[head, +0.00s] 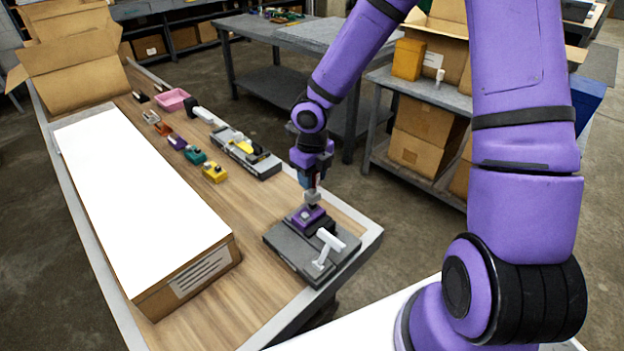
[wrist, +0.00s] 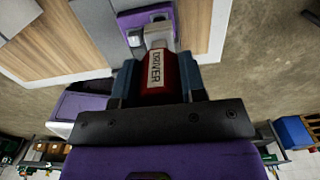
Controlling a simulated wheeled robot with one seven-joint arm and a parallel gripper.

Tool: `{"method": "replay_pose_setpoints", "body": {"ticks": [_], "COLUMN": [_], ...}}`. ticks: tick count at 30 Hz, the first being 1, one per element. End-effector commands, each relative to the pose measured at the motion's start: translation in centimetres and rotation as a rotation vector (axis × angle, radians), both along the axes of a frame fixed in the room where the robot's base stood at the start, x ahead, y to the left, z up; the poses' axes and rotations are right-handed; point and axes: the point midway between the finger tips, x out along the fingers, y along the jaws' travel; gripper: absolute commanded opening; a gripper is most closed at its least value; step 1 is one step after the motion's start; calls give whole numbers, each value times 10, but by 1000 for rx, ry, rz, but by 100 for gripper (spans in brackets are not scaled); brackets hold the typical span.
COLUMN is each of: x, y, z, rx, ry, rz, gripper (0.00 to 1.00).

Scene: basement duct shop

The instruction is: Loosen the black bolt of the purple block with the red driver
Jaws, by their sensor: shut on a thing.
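The purple block (head: 306,221) sits in a dark grey fixture (head: 287,244) at the near right end of the bench, beside a white-handled clamp (head: 328,242). My gripper (head: 309,180) is above the block, pointing down. In the wrist view its blue fingers are shut on the red driver (wrist: 155,78), whose label reads DRIVER. The driver's grey tip end (wrist: 158,36) reaches over the purple block (wrist: 130,20). A black bolt (wrist: 159,17) shows on the block just beyond that end. I cannot tell whether tip and bolt touch.
A long white-topped carton (head: 145,190) fills the bench's left side. Several coloured blocks, such as a yellow one (head: 214,172), and a pink bin (head: 172,99) stand farther back. A second grey fixture (head: 262,168) holds a yellow piece. Bare wood lies between carton and fixtures.

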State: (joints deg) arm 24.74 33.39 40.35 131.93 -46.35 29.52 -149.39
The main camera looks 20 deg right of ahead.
Motion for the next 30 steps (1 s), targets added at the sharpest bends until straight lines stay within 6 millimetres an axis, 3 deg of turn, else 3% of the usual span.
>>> {"method": "replay_pose_setpoints", "body": {"ticks": [15, 30], "x": [0, 2], "y": [0, -1], "z": [21, 20], "rx": [0, 3], "ry": [-1, 1], "rz": [0, -54], "gripper": [14, 14]}}
